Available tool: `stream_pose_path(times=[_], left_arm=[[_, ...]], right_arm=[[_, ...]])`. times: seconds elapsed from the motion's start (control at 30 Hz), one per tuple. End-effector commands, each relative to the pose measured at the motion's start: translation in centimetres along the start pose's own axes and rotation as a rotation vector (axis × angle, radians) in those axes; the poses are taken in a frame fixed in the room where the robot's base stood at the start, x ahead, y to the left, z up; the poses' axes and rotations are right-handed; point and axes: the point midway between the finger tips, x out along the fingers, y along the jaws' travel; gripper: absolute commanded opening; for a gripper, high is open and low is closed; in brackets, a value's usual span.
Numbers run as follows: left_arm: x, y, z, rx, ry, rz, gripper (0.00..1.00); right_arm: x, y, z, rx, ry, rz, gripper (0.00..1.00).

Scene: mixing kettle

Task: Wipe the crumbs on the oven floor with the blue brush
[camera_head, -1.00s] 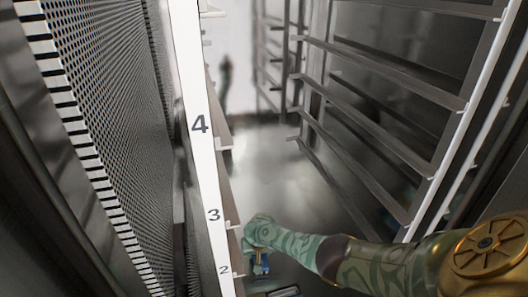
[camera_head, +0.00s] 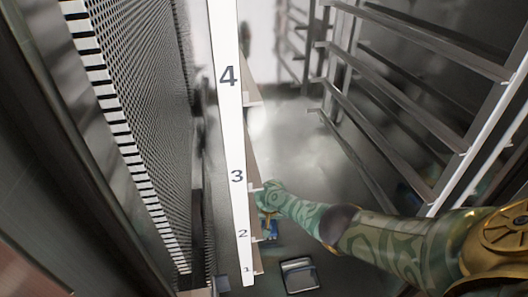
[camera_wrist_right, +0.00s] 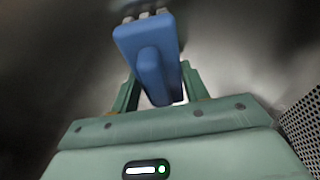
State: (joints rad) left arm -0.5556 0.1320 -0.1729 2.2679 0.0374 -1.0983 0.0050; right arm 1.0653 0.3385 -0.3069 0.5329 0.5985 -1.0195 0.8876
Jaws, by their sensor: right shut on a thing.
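The blue brush (camera_wrist_right: 148,42) is between the two green fingers of my right gripper (camera_wrist_right: 158,84) in the right wrist view. Its blue handle points toward the gripper, and its pale bristles show at the top edge. In the head view the blue brush (camera_head: 268,229) hangs under my right gripper (camera_head: 266,210), behind the white numbered rail and low inside the oven. The oven floor (camera_head: 335,235) is smooth grey metal. I cannot tell whether the bristles touch it. I cannot make out any crumbs. My left gripper is in neither view.
The white numbered rail (camera_head: 231,130) stands upright just left of my right gripper. A perforated metal panel (camera_head: 142,110) lines the left side. Rack rails (camera_head: 385,125) run along the right side. A dark-rimmed square fitting (camera_head: 299,275) is on the floor at the bottom.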

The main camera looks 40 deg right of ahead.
Motion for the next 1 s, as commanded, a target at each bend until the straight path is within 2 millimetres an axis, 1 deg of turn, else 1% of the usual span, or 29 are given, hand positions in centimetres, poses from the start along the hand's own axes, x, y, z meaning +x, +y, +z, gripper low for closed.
stream_pose_path(times=[0.03, 0.1, 0.37, 0.6, 0.87, 1.0], left_arm=[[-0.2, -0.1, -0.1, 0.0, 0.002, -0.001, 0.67], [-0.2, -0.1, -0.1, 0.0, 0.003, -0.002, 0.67], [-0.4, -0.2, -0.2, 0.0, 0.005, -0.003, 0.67], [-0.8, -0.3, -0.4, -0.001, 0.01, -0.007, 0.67], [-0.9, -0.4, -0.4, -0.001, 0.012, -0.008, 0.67], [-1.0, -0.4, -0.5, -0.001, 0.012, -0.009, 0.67]], right_arm=[[0.0, 0.7, 0.0, 0.001, -0.002, 0.003, 0.21], [0.1, 1.3, 0.0, 0.001, -0.003, 0.003, 0.21], [0.2, 2.4, -0.1, 0.0, -0.003, 0.003, 0.21], [0.1, 4.9, -0.4, 0.0, -0.004, 0.004, 0.21], [0.2, 6.0, -0.6, 0.001, -0.002, 0.003, 0.21], [0.3, 7.3, -0.8, 0.002, -0.003, 0.003, 0.21]])
